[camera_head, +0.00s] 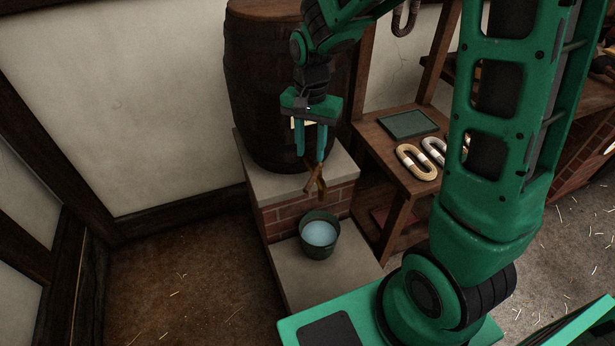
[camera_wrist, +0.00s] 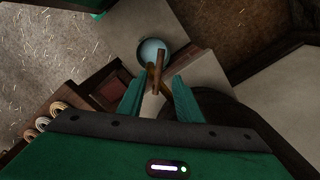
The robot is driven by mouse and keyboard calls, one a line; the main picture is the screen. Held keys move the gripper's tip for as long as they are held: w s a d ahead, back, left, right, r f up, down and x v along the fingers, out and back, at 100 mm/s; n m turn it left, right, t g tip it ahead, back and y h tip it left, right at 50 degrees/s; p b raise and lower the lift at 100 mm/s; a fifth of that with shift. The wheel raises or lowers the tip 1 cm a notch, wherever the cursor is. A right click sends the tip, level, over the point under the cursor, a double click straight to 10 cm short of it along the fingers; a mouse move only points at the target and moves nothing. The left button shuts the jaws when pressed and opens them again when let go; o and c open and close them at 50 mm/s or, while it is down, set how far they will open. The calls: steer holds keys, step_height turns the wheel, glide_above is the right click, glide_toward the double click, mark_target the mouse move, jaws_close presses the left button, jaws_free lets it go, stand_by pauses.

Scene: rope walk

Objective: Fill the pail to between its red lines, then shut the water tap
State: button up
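The dark green pail (camera_head: 322,254) stands upright on a low stone slab below the tap. Pale blue water (camera_head: 319,234) shows inside it; its red lines are not visible from here. The brown tap (camera_head: 316,184) sticks out low on the front of the dark barrel (camera_head: 262,100). The tap also shows in the wrist view (camera_wrist: 158,68), over the pail. My gripper (camera_head: 310,160) points down just above the tap. Its two teal fingers are apart, with the tap's upper part between or just past the tips (camera_wrist: 159,85). I cannot tell whether they touch it or whether water is running.
The barrel stands on a brick base with a stone top (camera_head: 345,172). A wooden bench (camera_head: 386,165) at its right holds a dark green tray (camera_head: 408,124) and rope coils (camera_head: 415,162). A plastered wall (camera_head: 150,110) rises at the left. The floor in front of it is open.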

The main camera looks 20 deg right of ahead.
mark_target(309, 182)
step_height(309, 182, down, 11)
steer(key=shift+r, duration=0.2)
stand_by(0.3)
jaws_close()
steer(key=shift+a, duration=0.15)
